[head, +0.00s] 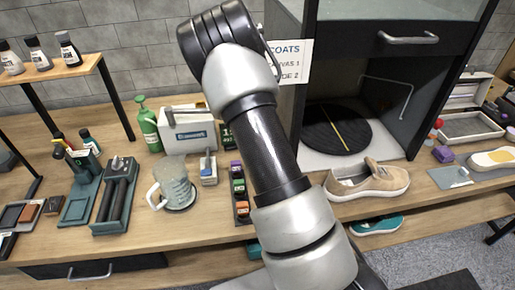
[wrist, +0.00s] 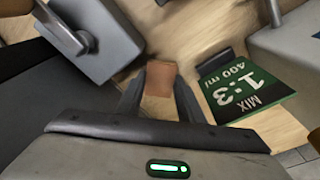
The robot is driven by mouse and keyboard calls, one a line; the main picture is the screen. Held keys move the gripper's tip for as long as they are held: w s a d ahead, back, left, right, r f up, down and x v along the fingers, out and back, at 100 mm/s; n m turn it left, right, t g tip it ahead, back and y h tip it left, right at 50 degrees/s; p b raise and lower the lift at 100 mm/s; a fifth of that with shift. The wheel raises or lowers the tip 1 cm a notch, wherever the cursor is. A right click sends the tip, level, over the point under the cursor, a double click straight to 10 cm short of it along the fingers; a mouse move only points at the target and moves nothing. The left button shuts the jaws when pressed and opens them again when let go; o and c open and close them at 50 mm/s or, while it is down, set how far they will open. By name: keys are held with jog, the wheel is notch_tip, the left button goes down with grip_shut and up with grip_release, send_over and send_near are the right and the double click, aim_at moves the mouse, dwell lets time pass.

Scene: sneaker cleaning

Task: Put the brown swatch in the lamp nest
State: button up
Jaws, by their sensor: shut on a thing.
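My gripper (wrist: 160,100) is in the wrist view, its dark fingers closed on a small brown swatch (wrist: 160,78). The swatch sits between the fingertips, above a wooden surface. In the head view my arm's upper links show, but the gripper and held swatch are hidden. I cannot tell for sure which thing is the lamp nest. A dark green stand with a square flat plate (head: 76,209) is at left on the bench in the head view. Other small brown pieces, one reddish brown (head: 30,213), lie at the far left.
A green "MIX 1:3" card (wrist: 245,88) lies right of the gripper, with a grey block (wrist: 95,38) at upper left. On the bench are a glass jug (head: 173,187), a green bottle (head: 147,124), a roller rack (head: 117,197), and a tan sneaker (head: 370,181).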

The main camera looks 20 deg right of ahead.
notch_tip(320, 180, up, 10)
jog(key=p, duration=0.7)
jog(key=s+a+r+n+y+p, duration=0.1)
jog(key=s+a+r+n, duration=0.4)
jog(key=s+a+n, duration=0.6)
jog(key=s+a+p, duration=0.1)
jog(key=s, duration=0.1)
jog(key=shift+s+t+p, duration=0.3)
jog(key=shift+s, duration=0.05)
